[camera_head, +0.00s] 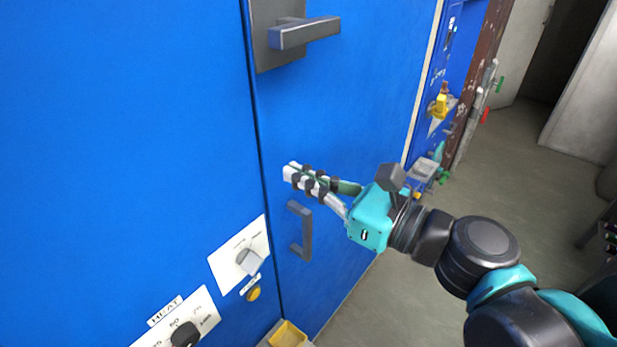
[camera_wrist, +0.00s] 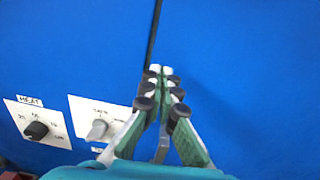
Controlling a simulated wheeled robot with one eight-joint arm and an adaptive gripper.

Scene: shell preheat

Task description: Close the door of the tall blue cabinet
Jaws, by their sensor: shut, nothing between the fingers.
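The tall blue cabinet's door (camera_head: 345,110) fills the middle of the head view. It carries a grey lever handle (camera_head: 305,32) near the top and a dark pull handle (camera_head: 301,230) lower down. A narrow dark seam separates it from the blue panel (camera_head: 120,120) on the left; the two look nearly flush. My gripper (camera_head: 290,173) is shut and empty, in front of the door just right of the seam and above the pull handle. In the wrist view, the closed fingertips (camera_wrist: 161,70) point at the seam. I cannot tell whether they touch the door.
Left of the seam are a HEAT dial (camera_head: 185,334), a second knob (camera_head: 249,261) and a yellow button (camera_head: 254,294). A yellow box (camera_head: 287,335) is at the bottom. A blue unit with a yellow part (camera_head: 440,105) stands to the right. Grey floor (camera_head: 530,160) is open at right.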

